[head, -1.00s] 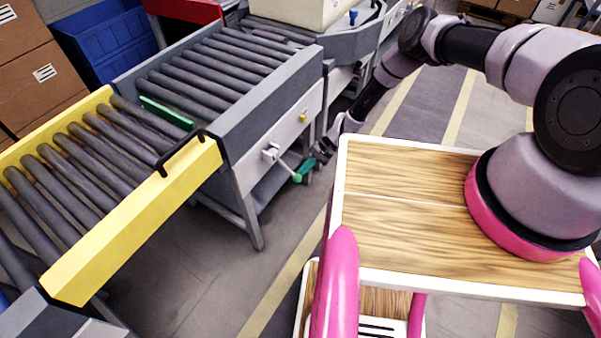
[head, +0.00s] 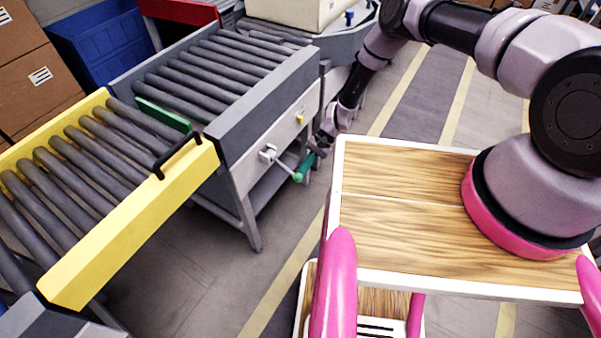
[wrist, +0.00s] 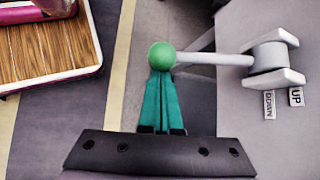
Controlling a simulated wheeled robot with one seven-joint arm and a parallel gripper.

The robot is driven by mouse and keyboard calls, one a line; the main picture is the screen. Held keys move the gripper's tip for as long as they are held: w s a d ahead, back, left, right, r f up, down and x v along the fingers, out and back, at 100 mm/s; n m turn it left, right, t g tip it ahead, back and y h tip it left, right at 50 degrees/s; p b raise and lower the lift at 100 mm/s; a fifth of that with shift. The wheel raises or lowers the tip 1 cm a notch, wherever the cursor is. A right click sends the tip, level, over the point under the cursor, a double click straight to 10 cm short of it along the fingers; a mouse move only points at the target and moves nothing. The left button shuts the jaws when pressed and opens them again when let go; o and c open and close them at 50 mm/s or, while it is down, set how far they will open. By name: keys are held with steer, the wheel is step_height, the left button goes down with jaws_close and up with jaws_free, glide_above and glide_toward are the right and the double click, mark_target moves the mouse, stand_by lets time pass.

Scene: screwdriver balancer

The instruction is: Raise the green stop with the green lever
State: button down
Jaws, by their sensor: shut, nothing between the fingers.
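The green stop (head: 162,115) is a narrow green plate standing across the rollers, between the yellow section and the grey conveyor. The lever (head: 283,168) is a grey rod with a green ball knob (head: 297,177), on the grey conveyor's side panel. In the wrist view the rod (wrist: 218,59) runs left from its pivot to the knob (wrist: 162,54). My gripper (wrist: 160,75) has teal fingers, shut together and empty, with their tips right by the knob. I cannot tell whether they touch it. In the head view my gripper (head: 303,170) is just beside the knob.
Labels reading DOWN (wrist: 269,105) and UP (wrist: 296,97) sit beside the lever pivot. A yellow conveyor section (head: 130,235) with a black handle (head: 178,155) is at left. My wooden-topped base is close on the right. Striped floor lies between.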

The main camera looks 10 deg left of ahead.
step_height(320, 180, up, 12)
steer(key=m+g+h, duration=0.2)
steer(key=m+h, duration=0.1)
steer(key=h, duration=0.3)
steer(key=shift+a+f+g+h, duration=0.2)
steer(key=shift+a+g+h, duration=0.1)
steer(key=shift+a+g, duration=0.1)
steer(key=shift+w, duration=0.1)
